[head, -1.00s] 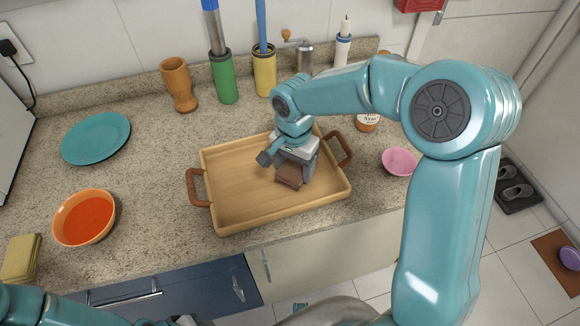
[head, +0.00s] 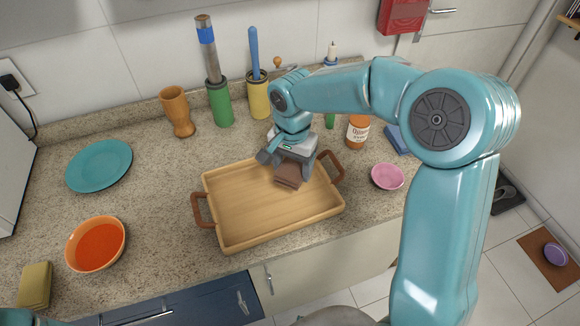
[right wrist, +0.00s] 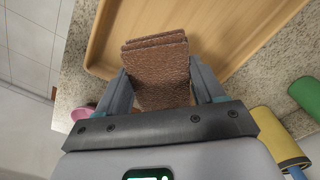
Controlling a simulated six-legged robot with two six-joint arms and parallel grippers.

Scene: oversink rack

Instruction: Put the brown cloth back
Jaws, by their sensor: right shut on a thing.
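The brown cloth (head: 288,177) is a small folded, textured piece. In the head view it hangs at the back right part of the wooden tray (head: 225,240). My right gripper (head: 291,164) is shut on it from behind. In the right wrist view the cloth (right wrist: 160,75) sits between the two fingers of the right gripper (right wrist: 161,88), with its folded end pointing away. It covers part of the tray's rim there. It looks raised above the tray, but the height is hard to tell. My left gripper is out of view.
The tray has brown handles and looks otherwise empty. A pink bowl (head: 388,176), a jar (head: 357,131) and a blue cloth (head: 400,140) lie to its right. Green (head: 220,104) and yellow (head: 258,95) holders stand behind. An orange bowl (head: 96,244) and teal plate (head: 99,165) are left.

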